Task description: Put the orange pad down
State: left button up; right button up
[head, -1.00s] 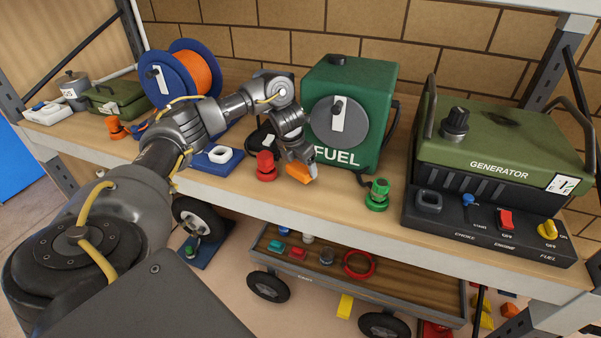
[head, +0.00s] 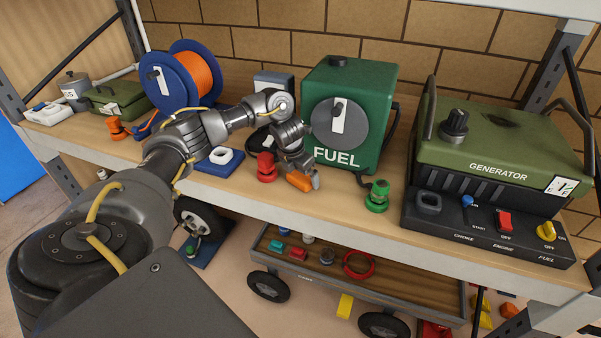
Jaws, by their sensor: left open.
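The orange pad (head: 299,181) lies on the wooden shelf near its front edge, in front of the green fuel box (head: 376,82). My left gripper (head: 302,174) reaches in from the left and is open right at the pad, with a finger at its right end. Whether the fingers still touch the pad is hard to tell. The far finger is partly hidden. My right gripper does not show.
A red knob piece (head: 265,168) stands just left of the pad and a green one (head: 377,196) to its right. The green generator (head: 500,150) fills the right of the shelf. A cart (head: 400,292) with several small parts stands below.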

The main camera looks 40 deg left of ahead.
pick_arm(q)
jog(key=shift+r, duration=0.5)
jog(key=p+v, duration=0.1)
jog(key=v, duration=1)
jog(key=shift+r, duration=0.15)
jog(key=shift+s, duration=0.15)
